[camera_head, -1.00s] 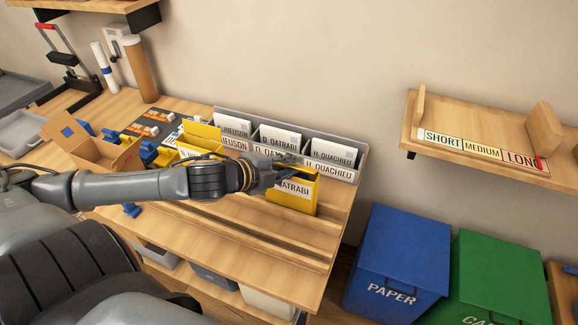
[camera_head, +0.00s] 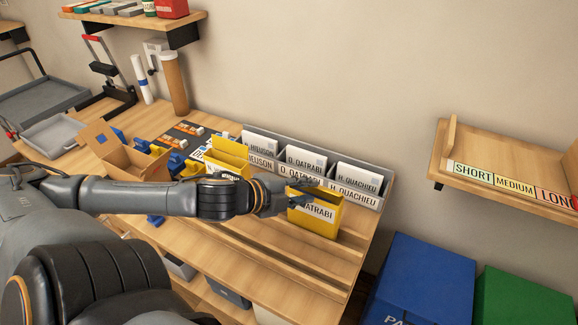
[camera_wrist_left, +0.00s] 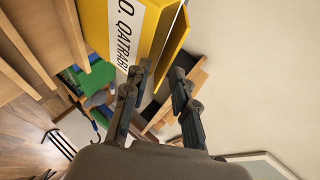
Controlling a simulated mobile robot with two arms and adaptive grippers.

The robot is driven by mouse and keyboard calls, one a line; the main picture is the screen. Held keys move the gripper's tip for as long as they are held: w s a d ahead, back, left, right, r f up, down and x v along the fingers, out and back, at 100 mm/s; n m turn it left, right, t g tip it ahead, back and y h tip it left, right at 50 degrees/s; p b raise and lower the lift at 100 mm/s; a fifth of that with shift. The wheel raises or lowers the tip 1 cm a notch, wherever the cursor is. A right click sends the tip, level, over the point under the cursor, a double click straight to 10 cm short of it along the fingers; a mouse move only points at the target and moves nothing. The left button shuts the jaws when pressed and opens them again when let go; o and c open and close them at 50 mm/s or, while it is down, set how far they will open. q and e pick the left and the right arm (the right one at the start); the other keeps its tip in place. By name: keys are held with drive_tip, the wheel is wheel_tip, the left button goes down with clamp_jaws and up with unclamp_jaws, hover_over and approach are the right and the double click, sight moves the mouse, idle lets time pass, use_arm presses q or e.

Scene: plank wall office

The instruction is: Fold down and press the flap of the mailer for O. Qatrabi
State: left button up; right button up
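The yellow mailer (camera_head: 322,217) with the label reading "...ATRABI" stands upright in the front part of the desk. In the left wrist view the mailer (camera_wrist_left: 99,28) shows its full label, "O. QATRABI". Its flap (camera_wrist_left: 173,47) stands out at an angle from the body, not flat against it. My left gripper (camera_head: 291,191) is at the mailer's top left, covering the label's start. In the left wrist view its two fingers (camera_wrist_left: 160,75) are apart, with the flap's near corner between or just beyond them. I cannot tell whether they touch. My right gripper is not in view.
Behind the mailer is a grey sorter (camera_head: 385,187) with named compartments holding white cards. Another yellow mailer (camera_head: 228,155) stands left, near an open cardboard box (camera_head: 118,158). Wooden rails (camera_head: 270,262) cross the desk front. A blue paper bin (camera_head: 425,280) stands right of the desk.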

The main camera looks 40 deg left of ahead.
use_arm(q)
drive_tip(key=shift+v, duration=2.4)
